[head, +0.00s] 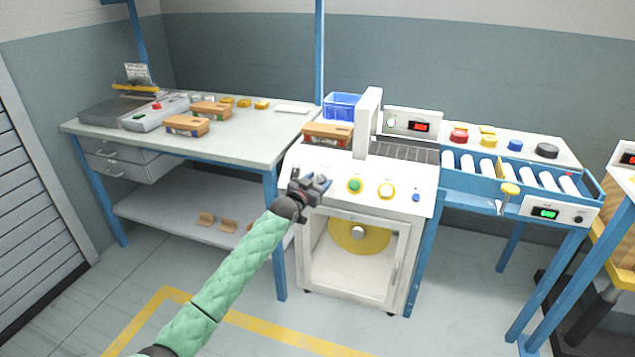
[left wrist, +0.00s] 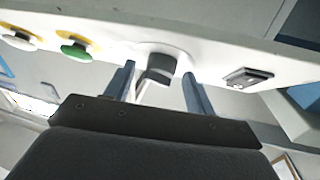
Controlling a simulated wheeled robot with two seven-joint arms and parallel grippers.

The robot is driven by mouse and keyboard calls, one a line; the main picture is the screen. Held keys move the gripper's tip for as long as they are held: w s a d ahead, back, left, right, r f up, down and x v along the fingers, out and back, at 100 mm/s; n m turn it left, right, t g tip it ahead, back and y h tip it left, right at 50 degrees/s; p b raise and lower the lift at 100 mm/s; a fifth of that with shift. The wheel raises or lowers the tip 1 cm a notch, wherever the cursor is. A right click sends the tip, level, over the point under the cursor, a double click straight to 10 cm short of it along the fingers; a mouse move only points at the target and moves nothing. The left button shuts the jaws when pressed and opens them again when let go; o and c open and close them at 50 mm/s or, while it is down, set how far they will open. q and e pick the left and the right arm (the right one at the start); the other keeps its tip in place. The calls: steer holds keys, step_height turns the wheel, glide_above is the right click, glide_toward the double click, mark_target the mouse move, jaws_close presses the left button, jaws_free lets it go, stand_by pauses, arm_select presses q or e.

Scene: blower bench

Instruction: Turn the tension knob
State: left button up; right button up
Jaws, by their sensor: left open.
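A dark knob (left wrist: 160,67) sticks out of the white front panel in the left wrist view. It is probably the tension knob, though I see no label. My left gripper (head: 314,185) is at the left end of the white machine's sloped panel (head: 335,183). In the left wrist view its two blue-grey fingers (left wrist: 158,76) are open, one on each side of the knob. A gap shows on both sides, so the knob is not gripped. In the head view the gripper largely hides the knob. My right gripper is not in view.
To the right on the panel are a green button (head: 354,186), a yellow-ringed button (head: 386,190) and a small blue knob (head: 416,197). A dark switch (left wrist: 247,77) shows in the wrist view. A roller conveyor (head: 515,172) stands right, a workbench (head: 240,135) left.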

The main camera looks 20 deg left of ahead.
arm_select(q)
steer(key=c, duration=0.9)
steer(key=shift+c, duration=0.2)
